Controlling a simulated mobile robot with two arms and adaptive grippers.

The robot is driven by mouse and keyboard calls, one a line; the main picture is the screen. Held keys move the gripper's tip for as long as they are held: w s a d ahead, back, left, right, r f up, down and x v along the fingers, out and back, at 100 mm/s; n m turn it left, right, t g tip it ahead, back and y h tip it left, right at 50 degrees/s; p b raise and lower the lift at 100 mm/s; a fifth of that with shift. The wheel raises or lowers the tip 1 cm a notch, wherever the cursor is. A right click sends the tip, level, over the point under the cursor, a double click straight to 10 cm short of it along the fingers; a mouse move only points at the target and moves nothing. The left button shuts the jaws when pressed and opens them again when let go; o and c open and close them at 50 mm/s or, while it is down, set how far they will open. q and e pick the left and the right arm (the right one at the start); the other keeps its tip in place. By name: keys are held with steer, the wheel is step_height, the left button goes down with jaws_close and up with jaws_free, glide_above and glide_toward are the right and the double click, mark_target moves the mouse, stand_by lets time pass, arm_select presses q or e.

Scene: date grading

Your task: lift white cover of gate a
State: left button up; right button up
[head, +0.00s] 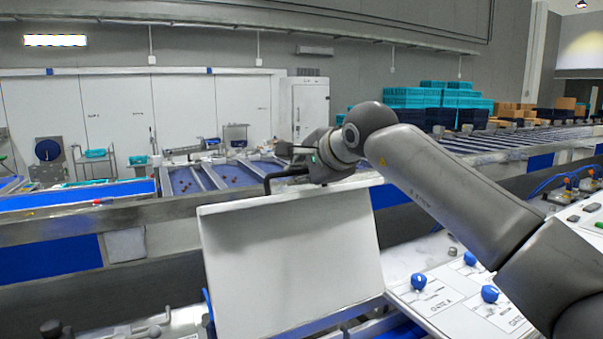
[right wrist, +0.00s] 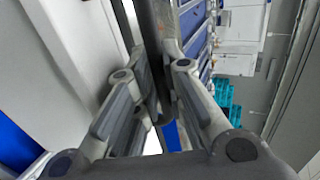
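The white cover (head: 292,262) is a large flat panel standing raised and slightly tilted in the middle of the head view. A dark bar handle (head: 270,179) runs along its top edge. My right gripper (head: 302,162) is at this top edge, its arm reaching in from the right. In the right wrist view, the fingers (right wrist: 158,105) close around the dark handle (right wrist: 148,45), with the white cover (right wrist: 90,35) at left. The fingertips are partly hidden by the bar. My left gripper is not in view.
A white panel marked Gate A (head: 447,303) with blue knobs (head: 418,281) lies right of the cover, below my right arm. Behind the cover run a metal rail (head: 60,229) and a blue sorting belt (head: 190,181). Teal crates (head: 405,97) are stacked at the back right.

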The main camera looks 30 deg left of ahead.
steer(key=o, duration=0.4)
steer(key=v, duration=1.2)
steer(key=shift+s+d, duration=0.1)
stand_by(0.4)
